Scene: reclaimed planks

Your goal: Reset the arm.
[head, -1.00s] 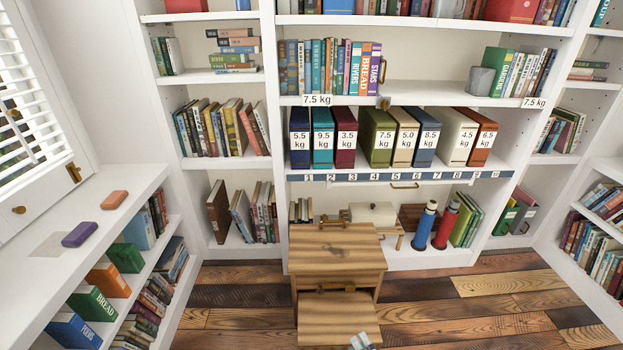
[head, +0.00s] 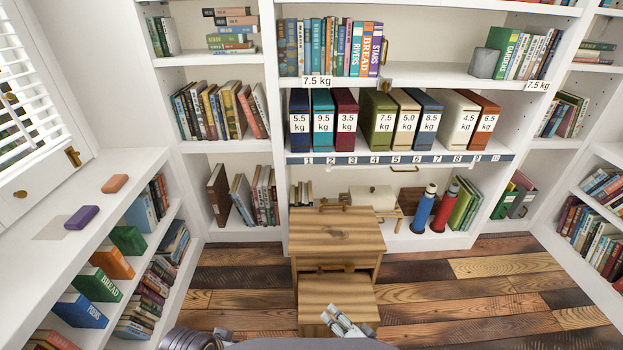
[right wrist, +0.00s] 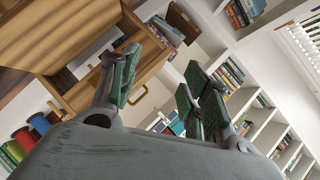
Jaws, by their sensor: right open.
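My right gripper (head: 345,322) shows at the bottom middle of the head view, in front of the wooden cabinet's (head: 335,234) lower front part (head: 330,288). In the right wrist view my right gripper (right wrist: 165,82) has its green-padded fingers spread apart with nothing between them. The wooden cabinet (right wrist: 180,12) with a brass handle lies beyond the fingers there.
A numbered shelf holds several weight-labelled binders (head: 382,124). A blue bottle (head: 423,209) and a red bottle (head: 445,210) stand right of the cabinet. A purple block (head: 82,217) and an orange block (head: 115,183) lie on the left ledge. Plank floor (head: 480,300) is open at right.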

